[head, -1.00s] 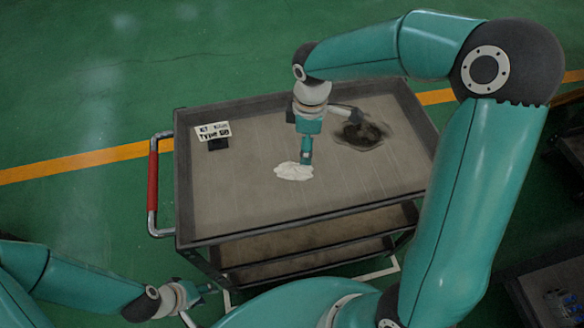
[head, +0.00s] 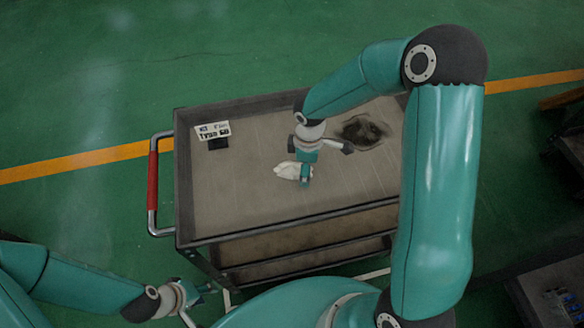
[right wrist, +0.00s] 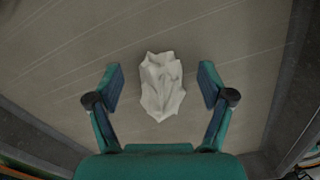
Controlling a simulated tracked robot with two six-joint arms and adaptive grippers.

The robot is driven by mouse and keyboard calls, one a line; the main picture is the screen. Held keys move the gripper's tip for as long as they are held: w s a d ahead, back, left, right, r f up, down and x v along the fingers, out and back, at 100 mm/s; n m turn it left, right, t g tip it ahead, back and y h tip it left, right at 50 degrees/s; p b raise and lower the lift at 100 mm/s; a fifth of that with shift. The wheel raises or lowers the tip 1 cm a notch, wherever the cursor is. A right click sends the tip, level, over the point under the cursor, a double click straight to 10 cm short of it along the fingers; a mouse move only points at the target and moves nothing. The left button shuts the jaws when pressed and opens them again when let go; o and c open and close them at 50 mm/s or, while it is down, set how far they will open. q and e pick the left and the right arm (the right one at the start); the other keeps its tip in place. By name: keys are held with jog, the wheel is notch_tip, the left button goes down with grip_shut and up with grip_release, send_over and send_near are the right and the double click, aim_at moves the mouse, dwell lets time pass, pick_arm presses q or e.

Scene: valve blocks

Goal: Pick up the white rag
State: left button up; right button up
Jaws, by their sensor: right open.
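The white rag (head: 287,170) lies crumpled on the top shelf of the grey cart. In the right wrist view the rag (right wrist: 162,90) lies centred between the two spread fingers. My right gripper (head: 306,176) is open and low over the shelf, close at the rag's right side in the head view, where it hides part of the rag. Its fingers have not closed on the rag. My left gripper (head: 206,290) is apart from the cart top, in front of the cart at the lower left. Its jaw state is unclear.
The cart's top shelf (head: 240,200) has raised rims and a red side handle (head: 153,180). A black-and-white sign (head: 214,131) on a dark base stands at the back left. A dark stain-like patch (head: 362,131) lies right of the gripper. The front left of the shelf is clear.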

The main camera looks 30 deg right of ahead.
jog(key=c, duration=1.1)
jog(key=shift+r, duration=0.15)
jog(key=shift+c, duration=0.2)
notch_tip(320, 180, up, 20)
jog(key=shift+p, duration=0.35)
